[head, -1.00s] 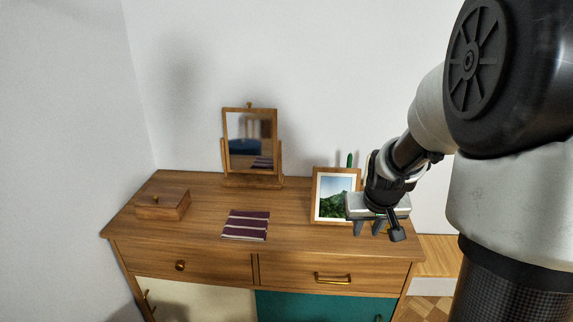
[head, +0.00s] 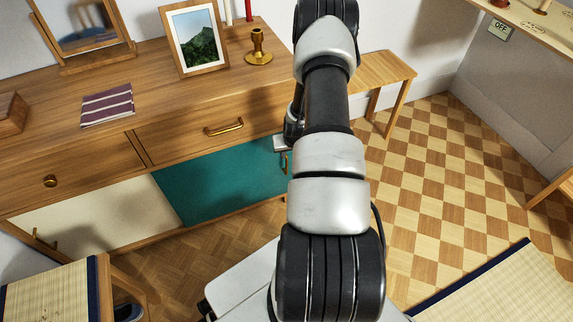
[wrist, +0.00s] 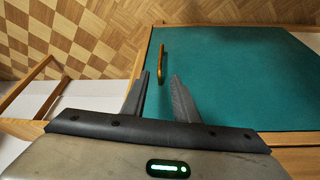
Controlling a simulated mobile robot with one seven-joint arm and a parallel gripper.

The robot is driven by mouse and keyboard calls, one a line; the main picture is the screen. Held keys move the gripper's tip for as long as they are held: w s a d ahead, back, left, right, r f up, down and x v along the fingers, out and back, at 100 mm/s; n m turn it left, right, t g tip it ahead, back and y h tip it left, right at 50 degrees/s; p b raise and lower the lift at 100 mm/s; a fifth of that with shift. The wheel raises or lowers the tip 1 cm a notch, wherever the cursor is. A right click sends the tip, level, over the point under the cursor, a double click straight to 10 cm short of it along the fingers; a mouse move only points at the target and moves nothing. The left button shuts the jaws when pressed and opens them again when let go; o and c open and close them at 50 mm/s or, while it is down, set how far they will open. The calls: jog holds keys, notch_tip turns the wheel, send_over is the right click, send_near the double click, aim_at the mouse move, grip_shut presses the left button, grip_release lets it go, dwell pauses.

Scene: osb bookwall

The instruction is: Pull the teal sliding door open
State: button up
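The teal sliding door (head: 215,185) is the lower right front of the wooden dresser, and it fills much of the wrist view (wrist: 235,75). Its brass handle (wrist: 162,58) is a slim upright bow near the door's edge; it also shows beside my arm in the head view (head: 284,162). My gripper (wrist: 160,75) is open, with its two fingers on either side of the handle's near end in the wrist view. I see no clear contact, and cannot tell how deep the handle sits between them. In the head view my arm hides most of the gripper.
A cream door (head: 95,215) is left of the teal one. Above are drawers with a brass pull (head: 224,127) and knob (head: 50,181). A picture frame (head: 194,40) and brass candlestick (head: 258,46) stand on top.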

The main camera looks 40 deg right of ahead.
aim_at(287, 162)
jog(key=b+x, duration=0.3)
jog(key=x, duration=0.9)
jog(key=shift+f, duration=0.35)
grip_shut()
dwell(0.7)
